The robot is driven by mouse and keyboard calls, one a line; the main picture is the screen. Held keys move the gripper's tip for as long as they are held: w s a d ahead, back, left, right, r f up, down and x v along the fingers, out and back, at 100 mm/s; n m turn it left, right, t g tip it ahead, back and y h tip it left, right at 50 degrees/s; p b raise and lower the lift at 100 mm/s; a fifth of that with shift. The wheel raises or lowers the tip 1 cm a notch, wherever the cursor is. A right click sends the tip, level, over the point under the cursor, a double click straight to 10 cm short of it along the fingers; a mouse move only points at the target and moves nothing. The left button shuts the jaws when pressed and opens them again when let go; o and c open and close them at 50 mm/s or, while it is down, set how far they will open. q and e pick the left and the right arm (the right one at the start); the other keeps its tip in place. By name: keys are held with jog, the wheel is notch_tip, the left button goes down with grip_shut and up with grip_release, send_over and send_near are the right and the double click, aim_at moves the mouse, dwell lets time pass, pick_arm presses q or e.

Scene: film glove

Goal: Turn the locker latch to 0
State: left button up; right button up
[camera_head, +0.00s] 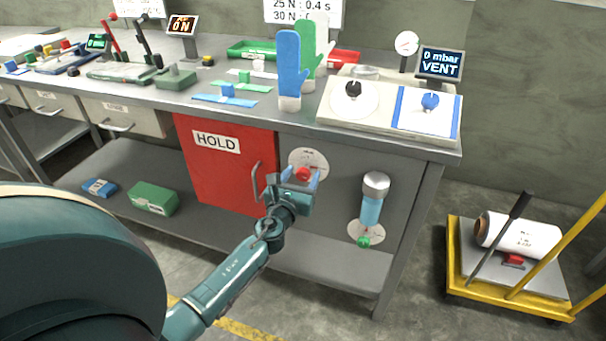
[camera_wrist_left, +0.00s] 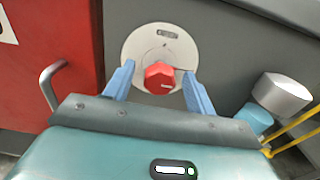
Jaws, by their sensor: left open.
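The locker latch is a red knob (camera_wrist_left: 160,78) on a round pale dial plate (camera_wrist_left: 137,47), fixed to the grey panel right of the red locker door (camera_head: 222,165). In the head view the red knob (camera_head: 302,174) shows just beyond my left gripper (camera_head: 301,181). In the wrist view my left gripper (camera_wrist_left: 158,84) is open, with one blue finger on each side of the knob. Gaps show between fingers and knob, and I cannot tell whether the tips reach its depth. The dial's markings are too small to read. The door reads HOLD and looks closed. My right gripper is not in view.
A door handle (camera_head: 257,182) sticks out left of the dial. A blue cylinder with a grey cap (camera_head: 376,183) and a green knob (camera_head: 363,242) are to the right. The bench top (camera_head: 300,118) overhangs above. A yellow cart (camera_head: 456,262) stands at the far right.

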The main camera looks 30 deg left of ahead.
pick_arm(q)
jog(key=shift+w+a, duration=0.1)
jog(key=shift+w, duration=0.55)
jog(key=shift+c, duration=0.4)
jog(key=c, duration=0.9)
